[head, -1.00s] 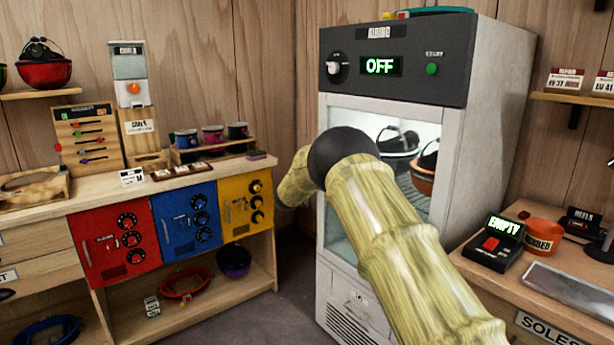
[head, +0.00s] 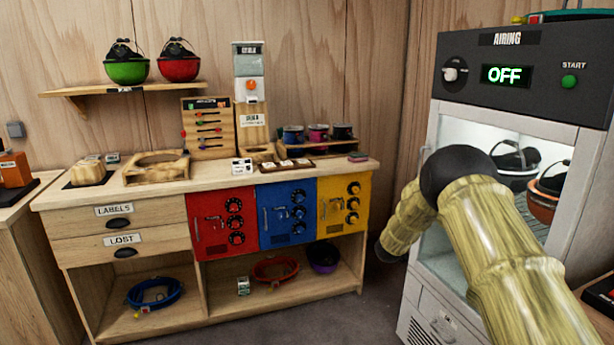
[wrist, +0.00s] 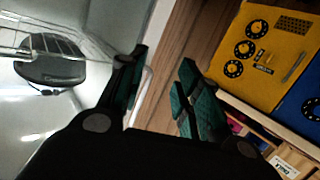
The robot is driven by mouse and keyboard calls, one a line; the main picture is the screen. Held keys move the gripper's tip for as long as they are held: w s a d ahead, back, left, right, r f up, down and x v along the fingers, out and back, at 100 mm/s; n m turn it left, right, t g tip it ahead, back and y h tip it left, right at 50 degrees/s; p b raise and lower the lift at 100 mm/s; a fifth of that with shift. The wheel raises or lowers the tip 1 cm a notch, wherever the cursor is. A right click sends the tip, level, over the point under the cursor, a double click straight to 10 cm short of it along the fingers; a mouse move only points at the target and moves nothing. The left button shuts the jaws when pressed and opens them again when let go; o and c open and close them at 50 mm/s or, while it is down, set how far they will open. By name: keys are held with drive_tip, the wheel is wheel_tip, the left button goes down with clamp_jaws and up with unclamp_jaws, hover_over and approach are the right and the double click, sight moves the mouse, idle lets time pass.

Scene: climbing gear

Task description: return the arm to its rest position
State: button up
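My arm (head: 500,240), with a bamboo-like skin and a dark round joint, reaches up from the lower right in the head view, in front of the airing cabinet. My gripper (wrist: 160,82) shows in the wrist view, its two dark green-black fingers apart with nothing between them. The head view hides the gripper behind the arm. The airing cabinet (head: 520,119) reads OFF; a dark helmet (head: 516,160) and an orange one (head: 545,205) are inside. In the wrist view a dark helmet (wrist: 50,65) is left of the fingers.
A wooden bench (head: 110,275) with a red locker (head: 210,248), a blue locker (head: 278,238) and a yellow locker (head: 330,212) stands left of the arm. Grey floor (head: 345,318) is clear before it. A shelf (head: 190,87) holds a green and a red helmet.

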drive_tip(key=s+a+f+n+g+y+p, duration=0.2)
drive_tip(key=s+a+f+g+y, duration=0.15)
drive_tip(key=s+f, duration=1.4)
drive_tip(key=s+a+f+n+g+y+p, duration=0.1)
drive_tip(key=s+a+f+g, duration=0.15)
drive_tip(key=s+f, duration=0.7)
drive_tip(key=s+a+f+n+g+y+p, duration=0.1)
drive_tip(key=s+a+f+p, duration=0.15)
drive_tip(key=s, duration=1.35)
drive_tip(key=s+a+r+g+y+p, duration=0.1)
drive_tip(key=s+a+r+g, duration=0.1)
drive_tip(key=s, duration=1.5)
drive_tip(key=s+a+r+g+y+p, duration=0.1)
drive_tip(key=s+a+g, duration=0.3)
drive_tip(key=s, duration=1.3)
drive_tip(key=shift+s+r+n+g+y, duration=0.25)
drive_tip(key=shift+r+n+g+y, duration=0.1)
drive_tip(key=shift+y, duration=0.1)
